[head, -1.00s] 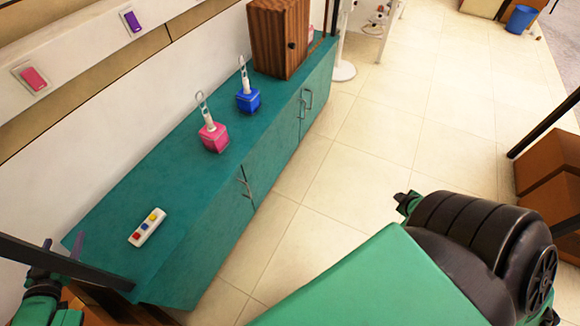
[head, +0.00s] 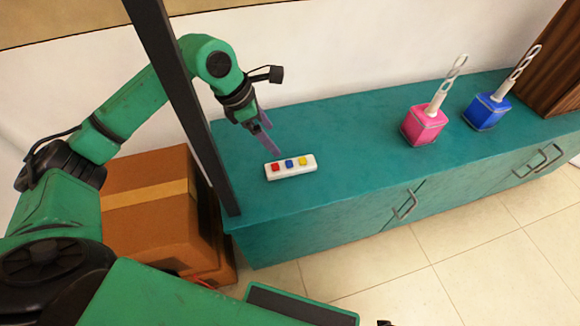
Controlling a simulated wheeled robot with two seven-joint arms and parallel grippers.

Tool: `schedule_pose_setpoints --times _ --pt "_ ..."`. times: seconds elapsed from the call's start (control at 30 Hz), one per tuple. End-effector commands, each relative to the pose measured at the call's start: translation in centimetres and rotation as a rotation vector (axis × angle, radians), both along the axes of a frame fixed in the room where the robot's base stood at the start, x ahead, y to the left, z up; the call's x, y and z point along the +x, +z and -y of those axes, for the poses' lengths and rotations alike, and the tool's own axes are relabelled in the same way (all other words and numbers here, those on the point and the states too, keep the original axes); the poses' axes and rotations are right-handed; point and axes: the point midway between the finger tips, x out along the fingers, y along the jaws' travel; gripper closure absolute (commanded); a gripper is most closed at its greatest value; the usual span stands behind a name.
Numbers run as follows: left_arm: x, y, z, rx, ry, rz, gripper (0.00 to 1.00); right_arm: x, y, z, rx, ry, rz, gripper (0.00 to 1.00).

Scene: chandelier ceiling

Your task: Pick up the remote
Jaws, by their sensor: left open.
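The remote (head: 291,173) is a small white bar with red, blue and yellow buttons. It lies flat on the left part of the teal cabinet top (head: 350,135). My left gripper (head: 272,138) points down over the cabinet just behind the remote and up-left of it in the picture. Its purple fingers are apart and nothing shows between them. Whether a fingertip touches the remote I cannot tell. My right gripper does not show clearly; only a small dark part is at the bottom edge.
A pink box-shaped holder (head: 424,126) and a blue one (head: 487,111) stand right of the remote, each with a white handle. A brown wooden cabinet (head: 555,65) is at far right. A dark post (head: 185,100) and a cardboard box (head: 150,215) are at left. Cabinet top around the remote is clear.

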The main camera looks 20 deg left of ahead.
Motion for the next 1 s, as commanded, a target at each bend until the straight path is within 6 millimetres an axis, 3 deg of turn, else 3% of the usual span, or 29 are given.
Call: schedule_pose_setpoints --times 0.2,0.37,0.6,0.8,0.83,1.0 --pt "1.0 -5.1 1.9 -0.006 0.002 -0.006 0.07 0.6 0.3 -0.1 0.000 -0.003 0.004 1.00" --pt "1.3 -6.7 2.5 -0.006 0.003 -0.006 0.07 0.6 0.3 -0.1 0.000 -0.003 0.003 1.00" --pt "1.8 -10.7 4.0 -0.008 0.004 -0.006 0.07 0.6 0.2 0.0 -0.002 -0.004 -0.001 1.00" --pt "2.0 -11.0 4.1 -0.007 0.005 -0.003 0.07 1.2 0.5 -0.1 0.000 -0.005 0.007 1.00" --pt "2.0 -11.0 4.1 -0.007 0.005 -0.003 0.11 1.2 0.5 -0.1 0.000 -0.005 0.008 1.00" --pt "2.0 -11.0 4.1 -0.007 0.005 -0.003 0.76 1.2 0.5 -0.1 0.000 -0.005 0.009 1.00"
